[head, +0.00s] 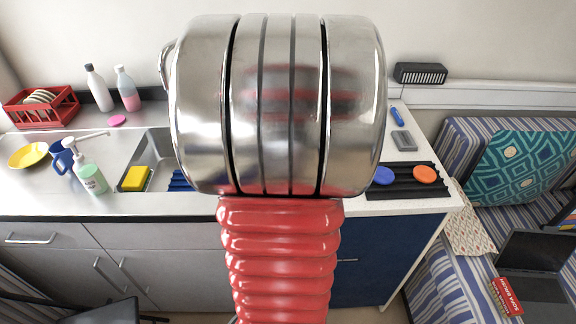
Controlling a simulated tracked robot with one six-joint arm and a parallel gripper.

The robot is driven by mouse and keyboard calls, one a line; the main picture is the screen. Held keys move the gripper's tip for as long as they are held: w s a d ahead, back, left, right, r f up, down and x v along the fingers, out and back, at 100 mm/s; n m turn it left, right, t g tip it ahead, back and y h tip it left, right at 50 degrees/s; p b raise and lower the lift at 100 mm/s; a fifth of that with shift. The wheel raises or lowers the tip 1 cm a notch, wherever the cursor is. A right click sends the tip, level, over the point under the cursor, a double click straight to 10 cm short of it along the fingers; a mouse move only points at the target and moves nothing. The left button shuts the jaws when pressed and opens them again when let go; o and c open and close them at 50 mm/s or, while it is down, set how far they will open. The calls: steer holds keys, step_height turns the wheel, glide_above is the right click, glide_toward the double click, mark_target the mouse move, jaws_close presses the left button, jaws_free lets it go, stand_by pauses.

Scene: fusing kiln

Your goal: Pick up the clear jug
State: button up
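I see no clear jug in the head view. A blue jug or mug (62,158) stands at the left on the metal counter, behind a pump bottle with green contents (91,180). At the back left stand a white bottle (98,90) and a see-through bottle with pink contents (128,92). My gripper is not in view. My own arm, shiny metal above a red ribbed part, fills the middle and hides the counter behind it.
A red dish rack (58,106) and a yellow plate (28,155) are at the left. A blue disc (383,176) and an orange disc (425,174) lie on a black panel. A striped sofa (445,265) is at the right.

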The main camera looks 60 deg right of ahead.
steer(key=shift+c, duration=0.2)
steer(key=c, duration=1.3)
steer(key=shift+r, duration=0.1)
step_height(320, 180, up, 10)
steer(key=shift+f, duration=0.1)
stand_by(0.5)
